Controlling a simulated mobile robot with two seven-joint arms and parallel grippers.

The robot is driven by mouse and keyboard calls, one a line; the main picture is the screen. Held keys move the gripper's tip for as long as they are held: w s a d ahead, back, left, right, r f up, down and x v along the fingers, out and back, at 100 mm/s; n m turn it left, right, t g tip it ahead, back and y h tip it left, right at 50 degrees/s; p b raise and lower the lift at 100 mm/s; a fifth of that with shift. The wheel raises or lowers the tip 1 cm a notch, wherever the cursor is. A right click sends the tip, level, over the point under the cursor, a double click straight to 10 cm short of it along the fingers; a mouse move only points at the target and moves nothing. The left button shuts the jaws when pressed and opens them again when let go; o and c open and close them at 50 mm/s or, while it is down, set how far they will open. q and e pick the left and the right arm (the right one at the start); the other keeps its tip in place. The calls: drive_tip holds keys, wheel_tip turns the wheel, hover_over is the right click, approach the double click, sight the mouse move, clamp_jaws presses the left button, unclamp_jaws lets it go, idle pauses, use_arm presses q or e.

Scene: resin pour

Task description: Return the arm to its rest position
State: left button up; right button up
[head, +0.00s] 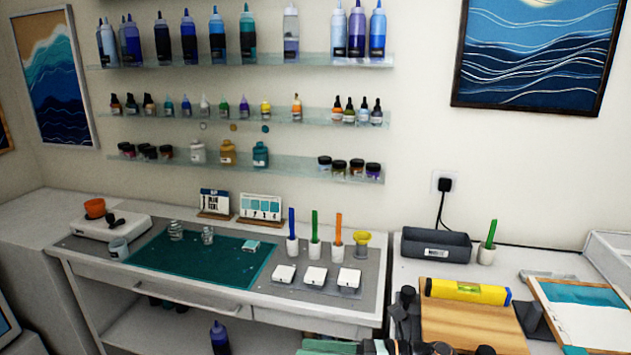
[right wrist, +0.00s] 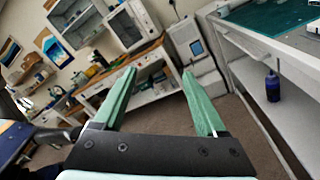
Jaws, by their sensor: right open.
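My right gripper (right wrist: 158,73) has two green fingers spread apart with nothing between them in the right wrist view. In the head view a green part of the right gripper (head: 328,347) shows at the bottom edge, low in front of the workbench (head: 225,298) and pointing left. Dark links of my right arm show beside it; the rest is cut off by the frame. My left gripper is in neither view.
The bench holds a teal mat (head: 165,262), small jars, white blocks and a yellow funnel (head: 362,238). A blue bottle (head: 220,338) stands on its lower shelf. At right are a wooden board (head: 470,325) and yellow level (head: 467,291). Floor (right wrist: 245,140) beside the bench is clear.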

drive_tip(key=s+d+f+m+t+h, duration=0.2)
drive_tip(key=d+f+m+t+h, duration=0.35)
drive_tip(key=m, duration=0.95)
drive_tip(key=s+d+f+m+t+h, duration=0.3)
drive_tip(key=f+m+t+h, duration=0.35)
drive_tip(key=m, duration=0.85)
drive_tip(key=s+d+f+m+g+h, duration=0.1)
drive_tip(key=s+d+f+m+g, duration=0.1)
drive_tip(key=s+d+f+m, duration=0.2)
drive_tip(key=s+d+f+m+g+h, duration=0.2)
drive_tip(key=s+d+f+m+g, duration=0.1)
drive_tip(key=s+f+m, duration=0.6)
drive_tip(key=s+d, duration=0.1)
drive_tip(key=s, duration=0.3)
drive_tip(key=shift+d+f+g, duration=0.15)
drive_tip(key=shift+f+g, duration=0.15)
